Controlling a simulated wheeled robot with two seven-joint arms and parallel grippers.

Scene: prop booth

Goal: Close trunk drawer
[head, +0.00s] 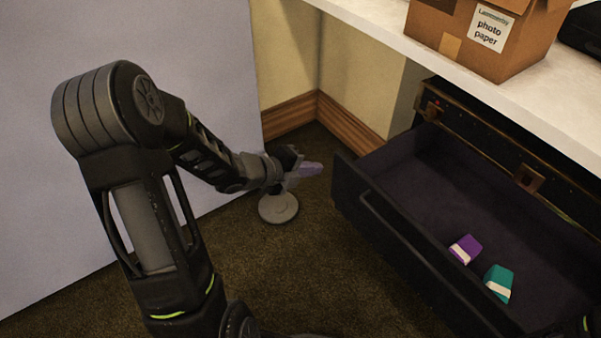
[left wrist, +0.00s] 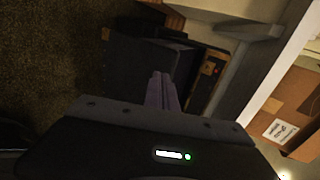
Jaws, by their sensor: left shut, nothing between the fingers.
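The dark trunk (head: 489,146) with brass-coloured fittings stands under the white counter. Its drawer (head: 395,228) is pulled out, with a dark front panel and a handle bar. Inside the drawer lie a purple-and-white block (head: 466,248) and a teal-and-white block (head: 499,281). My left gripper (head: 314,169) is shut and empty, just left of the drawer front's far corner, apart from it in the head view. Its closed fingers (left wrist: 160,86) also show in the left wrist view, where they overlap the dark drawer (left wrist: 136,62); contact cannot be told. My right gripper is not in view.
A cardboard box (head: 470,42) labelled photo paper stands on the white counter (head: 540,88). A pale panel (head: 200,40) stands at the left. Carpet before the drawer is clear.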

